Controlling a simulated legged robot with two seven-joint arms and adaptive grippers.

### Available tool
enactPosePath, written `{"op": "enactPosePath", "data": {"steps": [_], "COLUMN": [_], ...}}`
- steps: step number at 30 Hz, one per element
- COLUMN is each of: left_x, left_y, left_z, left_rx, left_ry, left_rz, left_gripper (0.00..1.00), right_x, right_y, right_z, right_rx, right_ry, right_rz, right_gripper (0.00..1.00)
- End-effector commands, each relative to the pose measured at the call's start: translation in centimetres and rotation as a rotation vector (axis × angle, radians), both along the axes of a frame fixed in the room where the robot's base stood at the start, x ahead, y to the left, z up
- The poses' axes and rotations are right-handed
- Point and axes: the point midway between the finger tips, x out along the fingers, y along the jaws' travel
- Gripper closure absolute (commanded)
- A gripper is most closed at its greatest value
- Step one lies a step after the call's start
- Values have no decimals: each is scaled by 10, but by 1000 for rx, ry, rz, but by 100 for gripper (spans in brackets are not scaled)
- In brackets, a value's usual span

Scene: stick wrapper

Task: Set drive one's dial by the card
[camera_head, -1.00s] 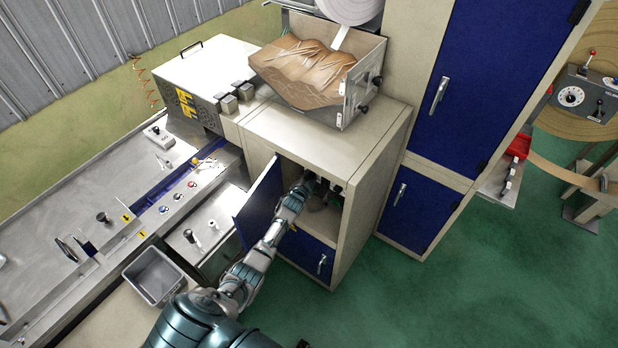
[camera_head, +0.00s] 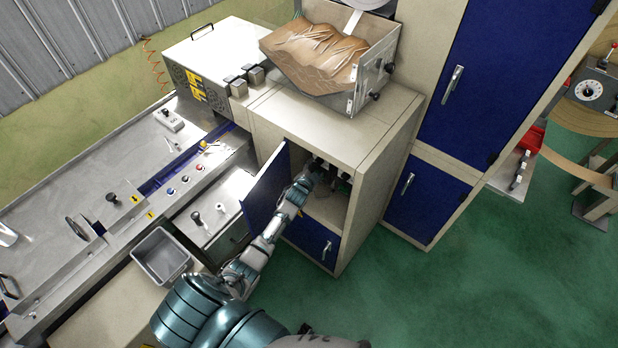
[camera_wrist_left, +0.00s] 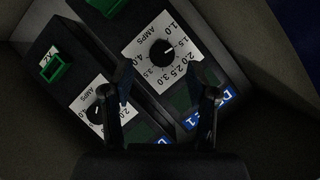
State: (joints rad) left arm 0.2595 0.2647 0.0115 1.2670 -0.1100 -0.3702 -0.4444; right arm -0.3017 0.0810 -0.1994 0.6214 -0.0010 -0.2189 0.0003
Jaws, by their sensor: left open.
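Drive one (camera_wrist_left: 222,70) is a dark box in the left wrist view. Its blue label (camera_wrist_left: 198,118) is partly covered by a finger, with a "1" showing. Its black dial (camera_wrist_left: 162,53) sits on a white AMPS plate (camera_wrist_left: 140,50). A light mark on the knob points up and right, near 1.0 to 1.5; the exact value is unclear. My left gripper (camera_wrist_left: 166,78) is open, with its fingertips apart just below the dial in the picture, apparently not touching it. In the head view, my left arm reaches into the open cabinet (camera_head: 375,165). I cannot make out the card.
A second drive with its own AMPS dial (camera_wrist_left: 97,113) and green connector (camera_wrist_left: 55,67) stands beside drive one. The open blue door (camera_head: 266,188) is close to my left forearm. A grey bin (camera_head: 160,256) stands left. The green floor (camera_head: 450,290) at right is clear.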

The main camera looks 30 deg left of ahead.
Motion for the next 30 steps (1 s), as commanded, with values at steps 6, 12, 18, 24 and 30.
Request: {"op": "enactPosePath", "data": {"steps": [6, 12, 18, 24, 30], "left_x": [-41, -65, -72, -72, -72], "left_y": [-9, -14, -16, -16, -16], "left_z": [15, 24, 26, 27, 27], "left_rx": [0, 0, -1, -1, -1], "left_ry": [1, 5, 6, 6, 5], "left_rz": [0, 1, 1, 2, 1], "left_gripper": [41, 41, 41, 41, 41], "right_x": [0, 0, 1, 0, 0], "right_y": [1, 1, 1, 1, 1], "right_z": [0, 0, 0, 0, 0], "right_rx": [1, 1, 1, 1, 1], "right_ry": [0, 1, 1, 1, 1], "right_rz": [0, 0, 0, -1, -1], "right_gripper": [60, 60, 60, 60, 60]}}
